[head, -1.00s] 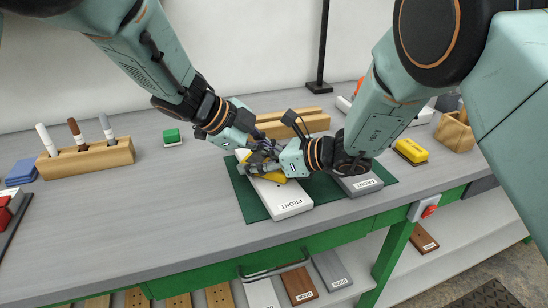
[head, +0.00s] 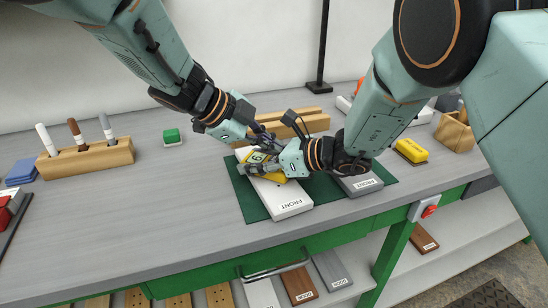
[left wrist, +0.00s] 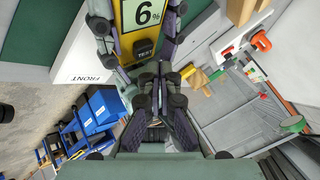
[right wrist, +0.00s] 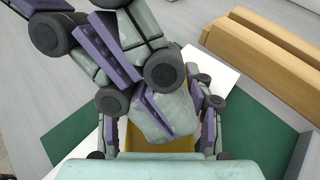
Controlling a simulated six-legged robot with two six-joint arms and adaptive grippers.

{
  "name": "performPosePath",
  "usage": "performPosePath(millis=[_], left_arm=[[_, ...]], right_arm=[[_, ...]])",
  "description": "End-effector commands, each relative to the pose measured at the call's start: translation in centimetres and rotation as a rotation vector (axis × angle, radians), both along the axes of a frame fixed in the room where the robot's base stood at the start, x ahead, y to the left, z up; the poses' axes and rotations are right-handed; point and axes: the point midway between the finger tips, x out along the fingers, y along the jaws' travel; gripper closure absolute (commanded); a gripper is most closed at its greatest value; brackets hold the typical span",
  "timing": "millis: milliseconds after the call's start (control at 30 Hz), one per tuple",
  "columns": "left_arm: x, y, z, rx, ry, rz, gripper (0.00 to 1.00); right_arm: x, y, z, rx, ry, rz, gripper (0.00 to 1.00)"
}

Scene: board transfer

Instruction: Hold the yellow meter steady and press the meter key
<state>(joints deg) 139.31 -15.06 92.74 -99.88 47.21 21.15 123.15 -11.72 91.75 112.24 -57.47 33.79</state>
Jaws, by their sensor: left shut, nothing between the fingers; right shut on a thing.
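The yellow meter (head: 274,178) lies over the white board marked FRONT (head: 286,202). In the left wrist view its display (left wrist: 143,15) reads 6 %, with the dark TEST key (left wrist: 146,53) at its near end. My right gripper (head: 264,168) is shut on the meter, one finger along each side. My left gripper (head: 268,146) is shut and empty just above the meter. In the left wrist view its fingertips (left wrist: 152,76) are close to the key; I cannot tell whether they touch it. In the right wrist view the left gripper hides most of the meter (right wrist: 150,140).
The boards lie on a green mat (head: 250,203). A grey board (head: 360,187) lies to the right, and wooden blocks (head: 300,122) stand behind.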

Motion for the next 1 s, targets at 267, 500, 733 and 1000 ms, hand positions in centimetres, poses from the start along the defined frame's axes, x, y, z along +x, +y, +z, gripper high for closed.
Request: performPosePath(millis=[267,500,733,1000], left_arm=[[0.0,0.0,0.1,0.0,0.0,0.0,1.0],[0.1,0.0,2.0,-0.001,-0.002,0.0,1.0],[0.0,0.0,4.0,-0.001,-0.001,-0.001,1.0],[0.0,0.0,5.0,0.0,0.001,0.001,1.0]], right_arm=[[0.0,0.0,0.0,0.0,0.0,0.0,0.85],[0.0,0.0,0.0,0.0,0.0,0.0,0.85],[0.0,0.0,0.0,0.0,0.0,0.0,0.85],[0.0,0.0,0.0,0.0,0.0,0.0,0.85]])
